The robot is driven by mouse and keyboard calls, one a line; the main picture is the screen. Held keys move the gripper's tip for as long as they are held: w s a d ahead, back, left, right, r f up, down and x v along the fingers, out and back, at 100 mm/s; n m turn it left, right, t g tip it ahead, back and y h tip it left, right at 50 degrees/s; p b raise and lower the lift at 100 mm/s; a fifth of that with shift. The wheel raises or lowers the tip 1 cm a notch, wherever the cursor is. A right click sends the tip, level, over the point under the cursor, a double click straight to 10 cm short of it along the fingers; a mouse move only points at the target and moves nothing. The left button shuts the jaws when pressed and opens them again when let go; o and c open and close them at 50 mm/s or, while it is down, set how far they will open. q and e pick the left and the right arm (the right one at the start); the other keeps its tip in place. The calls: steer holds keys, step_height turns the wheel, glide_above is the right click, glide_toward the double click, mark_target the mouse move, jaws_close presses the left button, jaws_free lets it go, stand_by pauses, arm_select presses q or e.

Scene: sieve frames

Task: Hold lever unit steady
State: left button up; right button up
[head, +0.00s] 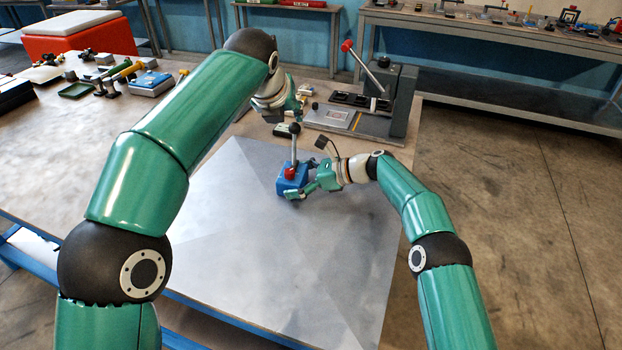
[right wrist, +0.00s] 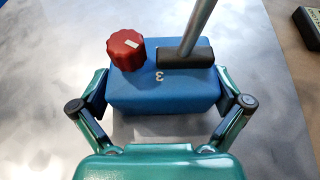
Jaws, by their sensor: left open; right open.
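The lever unit (head: 291,180) is a blue box with a red knob and a grey lever with a dark ball top, standing upright on the grey sheet. In the right wrist view the blue box (right wrist: 165,92) carries a "3" on its face, with the red knob at left and the lever base at right. My right gripper (head: 310,186) is open, with one finger on each side of the box; I cannot tell whether the fingers touch it. My left gripper (head: 290,115) is open, behind and above the unit, partly hidden by its own arm.
The grey sheet (head: 250,250) is mostly clear around the unit. Behind it stands a grey press-like device (head: 400,100) with a red-tipped lever. Tools, a green tray (head: 77,90) and a blue box (head: 151,83) lie at the back left of the table. A dark block (right wrist: 308,28) lies at the far right.

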steer(key=c, duration=1.3)
steer(key=shift+o, duration=0.2)
steer(key=shift+f, duration=0.1)
steer(key=shift+c, duration=1)
steer(key=shift+a, duration=0.1)
